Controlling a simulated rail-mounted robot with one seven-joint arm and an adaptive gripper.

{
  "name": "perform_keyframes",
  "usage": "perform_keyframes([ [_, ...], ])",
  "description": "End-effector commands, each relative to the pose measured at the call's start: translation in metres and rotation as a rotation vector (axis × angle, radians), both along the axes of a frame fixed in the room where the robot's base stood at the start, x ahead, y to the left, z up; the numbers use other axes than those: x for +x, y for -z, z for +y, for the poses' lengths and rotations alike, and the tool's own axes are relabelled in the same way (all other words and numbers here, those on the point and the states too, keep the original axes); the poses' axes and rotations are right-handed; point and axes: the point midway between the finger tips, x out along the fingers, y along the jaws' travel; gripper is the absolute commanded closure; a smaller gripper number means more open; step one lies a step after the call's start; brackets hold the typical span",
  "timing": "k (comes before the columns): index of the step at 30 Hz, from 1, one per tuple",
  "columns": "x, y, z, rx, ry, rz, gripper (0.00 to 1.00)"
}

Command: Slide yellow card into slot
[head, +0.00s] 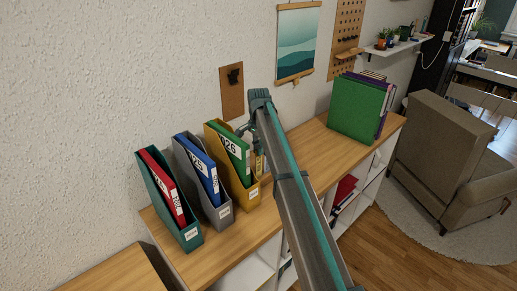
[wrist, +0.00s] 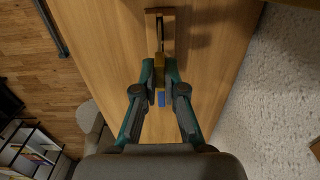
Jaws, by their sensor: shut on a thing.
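In the wrist view, my gripper (wrist: 160,78) is shut on a narrow yellow card (wrist: 160,62), seen nearly edge-on between the fingertips. A small blue part (wrist: 161,99) shows between the fingers, below the yellow. A wooden block (wrist: 152,14) with a dark middle lies just beyond the fingertips, in line with the card. The card's far end overlaps the block in the picture; I cannot tell whether it is in a slot or above it. In the head view my arm hides most of the gripper and the card.
The wooden shelf top (head: 312,145) holds a teal file holder (head: 188,237), a grey one (head: 219,215) and a yellow one (head: 246,199), each with a binder. A green folder (head: 356,108) stands farther right. A wall (head: 130,70) runs behind.

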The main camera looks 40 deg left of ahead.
Motion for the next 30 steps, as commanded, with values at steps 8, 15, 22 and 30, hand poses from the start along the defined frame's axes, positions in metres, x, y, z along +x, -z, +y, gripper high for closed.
perform_keyframes([
  [8,0.0,0.0041,0.0,0.0,0.0,0.0,1.0],
  [15,0.0,0.0055,0.0,0.0,0.0,0.0,1.0],
  [22,0.0,0.0055,0.0,0.0,0.0,0.0,0.82],
  [30,0.0,0.0055,0.0001,0.0,0.0,0.0,0.61],
])
